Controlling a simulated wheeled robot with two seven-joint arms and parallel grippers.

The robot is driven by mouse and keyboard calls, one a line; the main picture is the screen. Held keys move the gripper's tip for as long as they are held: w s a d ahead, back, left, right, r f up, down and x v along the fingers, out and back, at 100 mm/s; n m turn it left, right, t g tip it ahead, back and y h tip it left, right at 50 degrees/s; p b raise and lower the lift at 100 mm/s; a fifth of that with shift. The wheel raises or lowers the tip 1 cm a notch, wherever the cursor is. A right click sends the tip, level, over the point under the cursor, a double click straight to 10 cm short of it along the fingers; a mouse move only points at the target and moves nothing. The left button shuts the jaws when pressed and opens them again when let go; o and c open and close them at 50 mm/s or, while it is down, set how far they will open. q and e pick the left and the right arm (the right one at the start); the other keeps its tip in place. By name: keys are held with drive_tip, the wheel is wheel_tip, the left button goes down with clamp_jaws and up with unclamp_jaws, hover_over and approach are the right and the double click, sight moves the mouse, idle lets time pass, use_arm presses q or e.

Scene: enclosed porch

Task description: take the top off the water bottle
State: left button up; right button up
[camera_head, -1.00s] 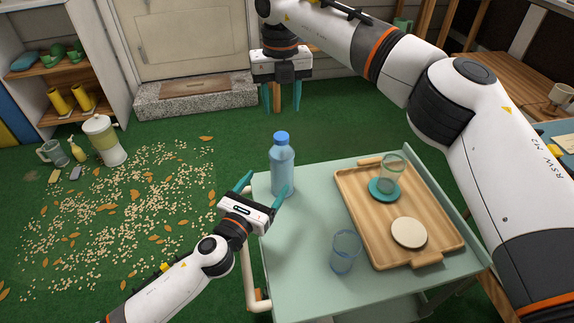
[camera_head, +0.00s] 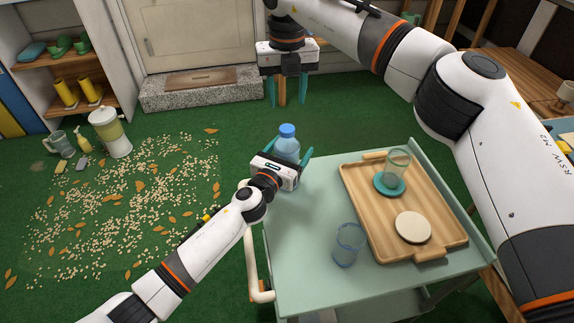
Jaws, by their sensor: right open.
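The water bottle (camera_head: 288,149) is light blue and translucent, with a blue top (camera_head: 287,130) on it. It stands upright at the left back corner of the pale green cart; its lower part is hidden behind my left gripper. My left gripper (camera_head: 289,152) has its teal fingers on either side of the bottle's body, below the top. I cannot tell whether they press on it. My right gripper (camera_head: 287,91) points down, open and empty, beyond the bottle and above it in the picture.
The cart (camera_head: 310,215) carries a wooden tray (camera_head: 378,214) with a glass (camera_head: 397,165) on a teal coaster and a pale round coaster (camera_head: 413,227). A bluish glass (camera_head: 348,244) stands near the tray. Pellets and leaves litter the green floor at left.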

sight(287, 128)
use_arm(q)
clamp_jaws()
use_arm(e)
drive_tip(key=m, duration=0.5)
drive_tip(key=shift+m, duration=0.4)
drive_tip(key=m, duration=1.6)
drive_tip(key=shift+f, duration=0.1)
drive_tip(key=shift+m, duration=0.3)
drive_tip(key=shift+f, duration=3.95)
drive_tip(key=shift+c, duration=0.3)
drive_tip(key=c, duration=1)
